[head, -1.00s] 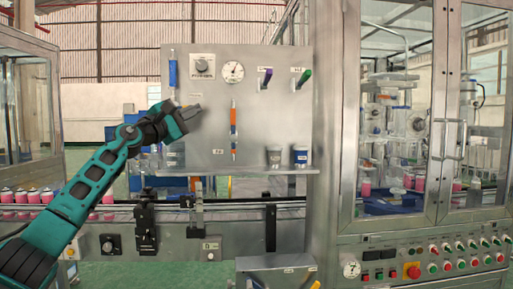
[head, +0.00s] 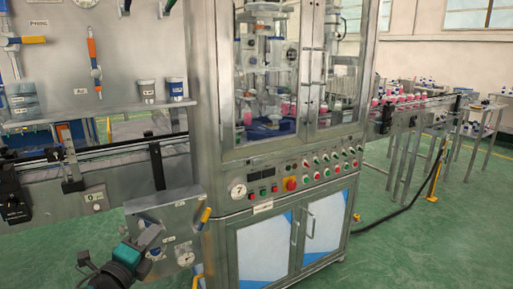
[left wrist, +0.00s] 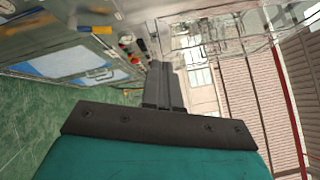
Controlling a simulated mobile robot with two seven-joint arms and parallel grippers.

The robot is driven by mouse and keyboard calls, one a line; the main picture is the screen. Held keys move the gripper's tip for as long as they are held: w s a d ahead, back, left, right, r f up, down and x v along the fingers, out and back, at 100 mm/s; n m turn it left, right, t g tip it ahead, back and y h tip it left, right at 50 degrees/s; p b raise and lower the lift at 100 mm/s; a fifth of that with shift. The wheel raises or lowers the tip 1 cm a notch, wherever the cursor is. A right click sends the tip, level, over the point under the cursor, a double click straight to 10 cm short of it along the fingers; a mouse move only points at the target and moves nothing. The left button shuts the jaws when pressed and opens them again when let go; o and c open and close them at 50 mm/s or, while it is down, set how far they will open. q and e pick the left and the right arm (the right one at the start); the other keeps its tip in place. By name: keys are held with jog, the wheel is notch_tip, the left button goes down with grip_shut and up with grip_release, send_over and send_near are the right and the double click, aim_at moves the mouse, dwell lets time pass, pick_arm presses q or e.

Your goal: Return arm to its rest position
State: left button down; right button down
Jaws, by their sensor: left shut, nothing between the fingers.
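My left gripper (head: 149,238) shows at the bottom left of the head view, in front of the small metal box with gauges (head: 170,226). Its fingers are shut with nothing between them. The left wrist view shows the two dark fingers (left wrist: 161,82) pressed together, above the dark mounting plate and teal wrist. Most of my left arm lies below the head picture's lower edge. My right gripper is in neither view.
The crimping machine cabinet (head: 275,185) with its button panel stands in the middle. A conveyor (head: 110,158) runs to its left under a panel with two small cups (head: 147,91). Green floor (head: 400,250) is open at the right, crossed by a black hose.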

pick_arm(q)
jog(key=s+d+f+n+g+y, duration=0.1)
jog(key=s+d+f+n+g, duration=0.2)
jog(key=s+f+n, duration=0.7)
jog(key=s+d+f+n+g+y, duration=0.1)
jog(key=s+d+f+n+g, duration=0.3)
jog(key=s+f+n, duration=0.7)
jog(key=s+n, duration=0.1)
jog(key=s, duration=0.6)
jog(key=shift+f+n+y, duration=0.2)
jog(key=shift+n+y, duration=0.1)
jog(key=shift+n, duration=0.1)
